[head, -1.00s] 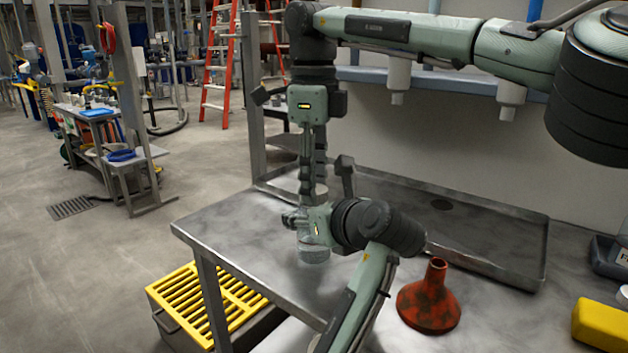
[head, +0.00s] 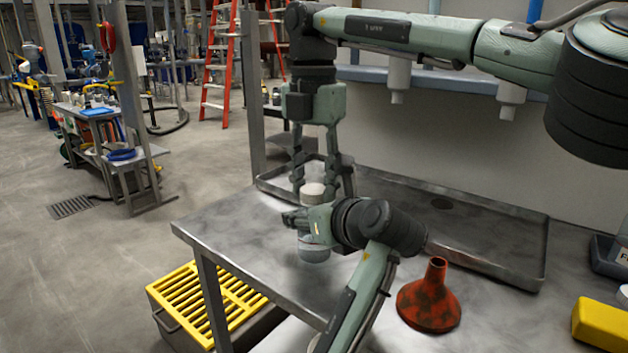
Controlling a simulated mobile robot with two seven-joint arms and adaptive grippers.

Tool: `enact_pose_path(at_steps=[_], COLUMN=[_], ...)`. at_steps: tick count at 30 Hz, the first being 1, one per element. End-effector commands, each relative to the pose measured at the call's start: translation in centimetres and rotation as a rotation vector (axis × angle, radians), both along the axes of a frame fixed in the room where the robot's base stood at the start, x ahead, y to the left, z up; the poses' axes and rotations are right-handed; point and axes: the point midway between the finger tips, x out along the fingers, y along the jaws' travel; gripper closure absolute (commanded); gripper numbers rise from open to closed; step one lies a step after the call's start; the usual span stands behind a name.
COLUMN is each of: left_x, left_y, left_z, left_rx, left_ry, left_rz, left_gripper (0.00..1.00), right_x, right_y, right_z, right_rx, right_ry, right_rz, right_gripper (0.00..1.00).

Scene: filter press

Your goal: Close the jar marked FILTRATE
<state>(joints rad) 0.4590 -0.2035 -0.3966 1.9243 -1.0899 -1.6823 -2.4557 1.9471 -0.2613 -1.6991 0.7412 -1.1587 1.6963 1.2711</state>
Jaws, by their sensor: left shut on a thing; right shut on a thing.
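A clear jar (head: 315,252) stands on the metal bench near its left part, with a greyish fill low in it. Its label is not readable here. My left gripper (head: 306,222) is shut around the jar's body from the right and hides its middle. A white lid (head: 313,189) sits at the top of the jar, and its seam with the jar is hidden. My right gripper (head: 321,190) points straight down from above, with its fingers on either side of the lid, shut on it.
A rusty red funnel (head: 428,300) stands right of my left forearm. A shallow metal tray (head: 480,262) lies behind. A yellow block (head: 600,325) and a grey bin (head: 608,258) are at the right. A yellow grate (head: 205,300) is below the bench's left edge.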

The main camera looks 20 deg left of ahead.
Motion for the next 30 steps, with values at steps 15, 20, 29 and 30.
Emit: enact_pose_path(at_steps=[15,20,29,30], left_x=[0.0,0.0,0.0,0.0], left_y=[0.2,0.2,0.2,0.2], left_z=[0.0,0.0,-0.2,-0.2], left_rx=[0.000,0.000,0.000,0.000], left_ry=[0.001,0.001,0.006,0.007], left_rz=[0.004,0.005,0.005,0.004], left_gripper=[1.00,1.00,1.00,1.00], right_x=[0.0,0.0,-0.1,-0.1], right_y=[-0.1,-0.2,0.0,0.0], right_z=[0.0,0.0,3.5,3.9], right_rx=[-0.004,-0.006,-0.002,-0.003], right_ry=[0.001,0.003,0.001,0.002], right_rz=[0.002,0.003,0.003,0.003], right_gripper=[0.40,0.40,0.40,0.40])
